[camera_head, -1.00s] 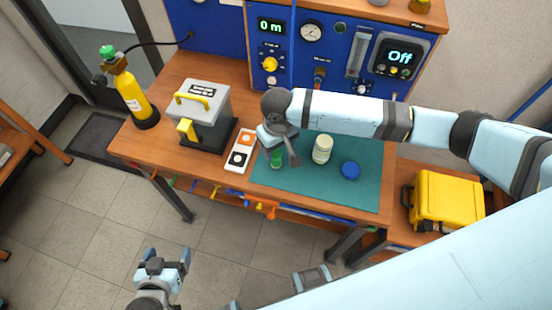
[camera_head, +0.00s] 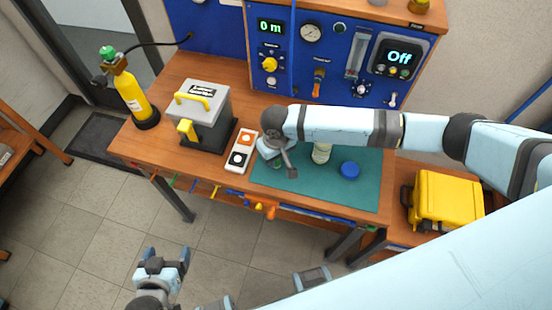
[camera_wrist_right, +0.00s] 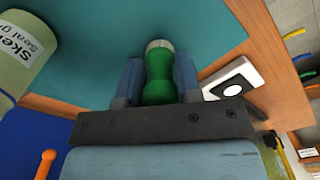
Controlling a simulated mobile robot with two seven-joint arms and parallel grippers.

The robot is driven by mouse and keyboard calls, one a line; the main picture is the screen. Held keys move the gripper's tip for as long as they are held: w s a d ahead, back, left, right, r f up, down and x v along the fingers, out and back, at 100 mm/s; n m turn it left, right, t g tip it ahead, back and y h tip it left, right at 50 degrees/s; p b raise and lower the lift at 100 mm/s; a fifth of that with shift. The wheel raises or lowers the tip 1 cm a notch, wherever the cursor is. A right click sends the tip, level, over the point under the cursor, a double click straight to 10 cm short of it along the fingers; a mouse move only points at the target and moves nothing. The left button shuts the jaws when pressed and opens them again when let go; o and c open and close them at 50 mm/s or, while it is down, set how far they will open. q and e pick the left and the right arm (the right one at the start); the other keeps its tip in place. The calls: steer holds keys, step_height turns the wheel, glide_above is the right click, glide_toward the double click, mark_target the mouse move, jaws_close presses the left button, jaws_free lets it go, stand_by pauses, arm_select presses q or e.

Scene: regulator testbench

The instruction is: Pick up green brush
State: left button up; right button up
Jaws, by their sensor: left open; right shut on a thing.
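The green brush (camera_wrist_right: 158,84) stands on the teal mat (camera_head: 325,189) near its left edge, with a pale end showing beyond the green handle. My right gripper (camera_wrist_right: 158,74) has one finger on each side of the handle and is shut on it. In the head view my right gripper (camera_head: 278,160) is over the left part of the mat and hides most of the brush. My left gripper (camera_head: 168,263) is open and empty, low in the picture, away from the table.
A cream labelled jar (camera_head: 321,154) stands right of my right gripper, partly behind my arm. A blue round lid (camera_head: 350,170) lies further right. A white panel with orange and black squares (camera_head: 241,152) is just left. The mat's front part is clear.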

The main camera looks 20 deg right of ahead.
steer(key=shift+r, duration=0.15)
arm_select(q)
steer(key=shift+r, duration=0.1)
arm_select(e)
step_height(320, 180, up, 20)
stand_by(0.4)
stand_by(1.1)
